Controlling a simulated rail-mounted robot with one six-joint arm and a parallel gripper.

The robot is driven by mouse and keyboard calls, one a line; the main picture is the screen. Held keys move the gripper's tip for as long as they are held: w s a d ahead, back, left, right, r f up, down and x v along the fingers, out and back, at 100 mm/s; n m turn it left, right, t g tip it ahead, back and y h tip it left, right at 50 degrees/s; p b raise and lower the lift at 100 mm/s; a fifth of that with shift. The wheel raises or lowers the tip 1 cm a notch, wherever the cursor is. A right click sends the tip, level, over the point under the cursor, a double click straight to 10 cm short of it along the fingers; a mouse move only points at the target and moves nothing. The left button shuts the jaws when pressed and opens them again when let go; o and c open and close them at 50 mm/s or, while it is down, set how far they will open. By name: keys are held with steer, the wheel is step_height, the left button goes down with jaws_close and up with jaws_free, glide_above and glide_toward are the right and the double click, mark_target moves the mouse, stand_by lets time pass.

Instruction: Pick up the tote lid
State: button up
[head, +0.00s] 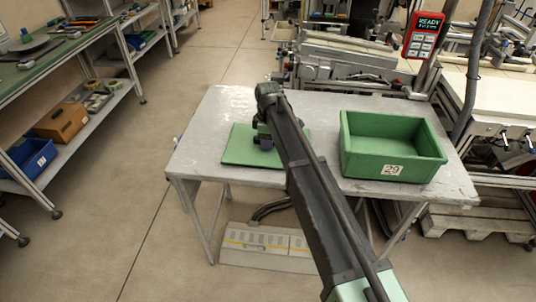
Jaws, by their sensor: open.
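The tote lid (240,148) is a flat green panel lying on the left part of a grey metal table. My arm reaches over the table from the lower right and covers the lid's right part. My gripper (263,143) is over the lid's middle, small and dark in the head view. It is open; I cannot tell whether it touches the lid. The green tote (393,165), marked 29, stands open and looks empty on the table's right side.
The grey table (205,140) has bare room left of the lid. A red handheld panel reading READY (424,35) hangs behind the tote beside a pole. Machinery stands behind the table. A shelved workbench (60,55) is at the left, with open floor between.

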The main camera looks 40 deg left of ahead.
jaws_close()
steer(key=shift+p, duration=0.35)
